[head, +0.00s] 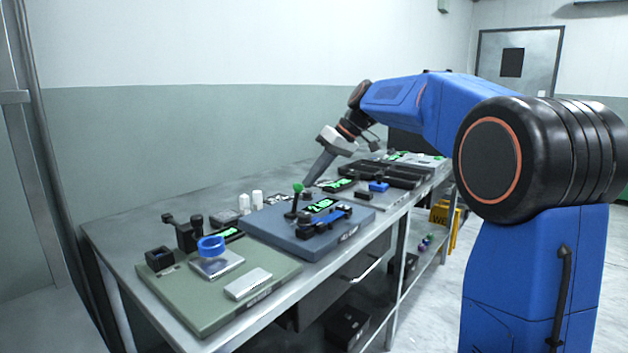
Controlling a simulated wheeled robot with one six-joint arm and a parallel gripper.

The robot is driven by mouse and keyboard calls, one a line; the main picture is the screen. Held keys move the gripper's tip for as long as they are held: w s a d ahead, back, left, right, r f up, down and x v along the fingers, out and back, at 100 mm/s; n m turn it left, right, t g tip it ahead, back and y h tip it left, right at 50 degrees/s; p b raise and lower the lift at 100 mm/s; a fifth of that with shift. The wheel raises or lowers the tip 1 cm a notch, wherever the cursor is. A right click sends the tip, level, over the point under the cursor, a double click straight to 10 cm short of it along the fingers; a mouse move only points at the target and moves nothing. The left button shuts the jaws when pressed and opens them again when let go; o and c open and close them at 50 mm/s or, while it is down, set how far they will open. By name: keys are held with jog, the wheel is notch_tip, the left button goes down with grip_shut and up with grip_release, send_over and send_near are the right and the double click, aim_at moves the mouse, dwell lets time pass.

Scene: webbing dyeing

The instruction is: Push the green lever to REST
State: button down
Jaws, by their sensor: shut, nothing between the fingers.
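The green lever (298,188) has a round green knob on a dark stem and stands on a blue-grey panel (270,234). A green-lit display (321,205) sits right beside it on the same panel. My gripper (308,183) points down and left, its fingers together and empty. Its tips appear just right of and slightly above the knob. I cannot tell whether they touch it or are behind it. The REST marking cannot be read at this size.
White bottles (257,197) stand behind the blue-grey panel. Dark trays (385,174) and a blue part (379,186) lie farther along.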

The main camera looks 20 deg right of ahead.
jog(key=s+a+r+n+t+h, duration=0.1)
jog(key=s+a+t+h, duration=0.2)
jog(key=s+a+h, duration=0.1)
jog(key=shift+s+a+r+n+h, duration=0.25)
jog(key=shift+a+n+h, duration=0.2)
jog(key=shift+a, duration=0.6)
jog(key=shift+s+a, duration=0.1)
